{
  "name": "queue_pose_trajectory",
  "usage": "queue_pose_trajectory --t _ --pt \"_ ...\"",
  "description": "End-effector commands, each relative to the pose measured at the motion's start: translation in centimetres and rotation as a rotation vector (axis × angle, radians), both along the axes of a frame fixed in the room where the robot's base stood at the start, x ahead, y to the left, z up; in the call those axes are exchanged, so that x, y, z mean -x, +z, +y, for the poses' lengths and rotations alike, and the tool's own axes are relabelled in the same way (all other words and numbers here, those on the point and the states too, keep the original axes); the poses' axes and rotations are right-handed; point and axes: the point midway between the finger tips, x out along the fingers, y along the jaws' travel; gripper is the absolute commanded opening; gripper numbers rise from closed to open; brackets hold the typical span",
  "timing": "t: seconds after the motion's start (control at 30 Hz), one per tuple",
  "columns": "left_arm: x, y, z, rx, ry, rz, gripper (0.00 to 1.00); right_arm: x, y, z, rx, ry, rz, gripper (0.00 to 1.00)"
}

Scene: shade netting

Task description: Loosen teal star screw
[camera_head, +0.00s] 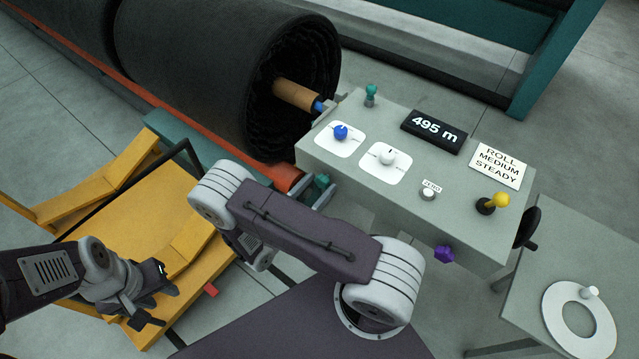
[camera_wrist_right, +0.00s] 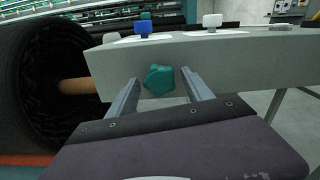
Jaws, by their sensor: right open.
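My right gripper (camera_wrist_right: 158,76) is open, with one finger on each side of the screw and visible gaps between. In the head view the screw (camera_head: 322,181) shows small between the fingers of my right gripper (camera_head: 313,190), at the console's left end. My left gripper (camera_head: 160,305) is open and empty above the yellow frame, well away from the screw.
The console (camera_head: 450,185) carries a blue knob (camera_head: 340,132), a white knob (camera_head: 388,156), a yellow-topped lever (camera_head: 494,202) and a teal knob (camera_head: 371,92). A purple knob (camera_head: 444,254) is on its front. A large black netting roll (camera_head: 215,70) stands close left.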

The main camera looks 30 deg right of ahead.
Motion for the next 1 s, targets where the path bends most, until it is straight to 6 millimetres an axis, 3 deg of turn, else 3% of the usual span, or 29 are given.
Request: queue_pose_trajectory --t 0.4,0.7,0.73,0.8,0.83,1.0 --pt "0.0 -0.2 0.0 0.000 0.000 0.000 0.36 1.5 0.0 3.7 -0.001 0.002 -0.002 0.59" --pt "0.0 -0.2 0.0 0.000 0.000 0.000 0.36 1.7 0.0 4.1 -0.001 0.000 -0.001 0.59" --pt "0.0 -0.2 0.0 0.000 0.000 0.000 0.36 1.7 0.0 4.1 -0.001 0.000 -0.001 0.62" --pt "0.0 -0.2 0.0 0.000 0.000 0.000 0.36 1.7 0.0 4.1 -0.001 0.000 -0.001 0.81" --pt "0.0 -0.2 0.0 0.000 0.000 0.000 0.36 1.7 0.0 4.1 -0.001 0.000 -0.001 0.84" --pt "0.0 -0.2 0.0 0.000 0.000 0.000 0.36 1.7 0.0 4.1 0.000 0.000 -0.001 0.84"
